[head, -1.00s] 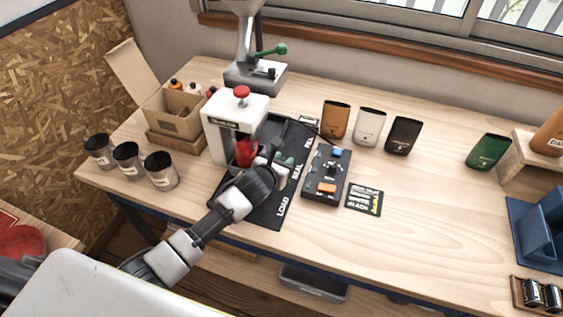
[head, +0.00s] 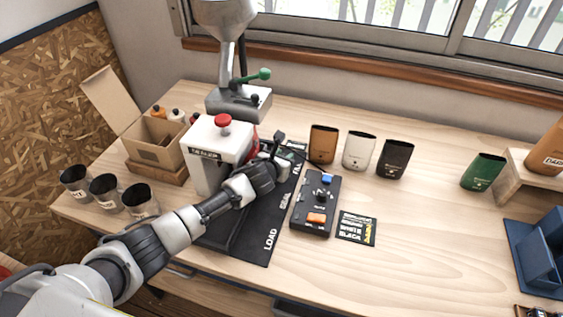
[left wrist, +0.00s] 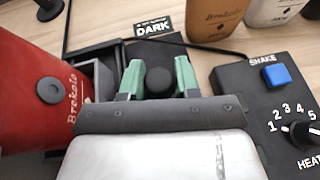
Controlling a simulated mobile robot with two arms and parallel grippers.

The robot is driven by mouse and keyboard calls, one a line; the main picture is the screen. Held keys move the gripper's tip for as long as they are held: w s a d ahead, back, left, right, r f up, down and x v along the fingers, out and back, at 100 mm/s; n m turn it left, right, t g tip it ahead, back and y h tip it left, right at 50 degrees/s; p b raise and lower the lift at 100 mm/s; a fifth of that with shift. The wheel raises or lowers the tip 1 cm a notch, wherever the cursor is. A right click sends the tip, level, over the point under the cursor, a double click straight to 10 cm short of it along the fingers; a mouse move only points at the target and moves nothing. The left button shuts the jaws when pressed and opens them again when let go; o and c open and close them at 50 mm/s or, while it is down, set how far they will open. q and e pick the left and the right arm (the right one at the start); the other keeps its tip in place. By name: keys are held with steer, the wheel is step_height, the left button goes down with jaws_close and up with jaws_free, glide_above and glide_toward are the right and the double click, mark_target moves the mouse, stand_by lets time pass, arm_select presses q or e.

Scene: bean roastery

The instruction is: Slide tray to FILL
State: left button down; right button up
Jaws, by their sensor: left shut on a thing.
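My left gripper (head: 272,150) reaches across the black track mat (head: 245,250), beside the white sealer, toward the back end. In the left wrist view its green fingertips (left wrist: 158,80) are shut on a round black knob (left wrist: 160,82), the tray's handle. The black tray (left wrist: 104,76) shows partly to the left of the fingers, with a red bag (left wrist: 40,95) standing upright in it. In the head view the sealer and my arm hide most of the tray. My right gripper is out of view.
The sealer (head: 217,155) stands left of my gripper, and the grinder-like dispenser (head: 238,100) behind it. A control box (head: 316,205) sits close on the right. Several bags, including a brown one (head: 323,145), line the back. Dark cups (head: 106,193) stand at left.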

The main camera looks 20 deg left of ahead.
arm_select(q)
steer(key=shift+s, duration=0.1)
steer(key=c, duration=0.8)
jaws_free()
steer(key=shift+c, duration=0.2)
steer(key=v, duration=1)
steer(key=shift+s, duration=0.4)
steer(key=shift+o, duration=0.2)
steer(key=shift+r, duration=0.15)
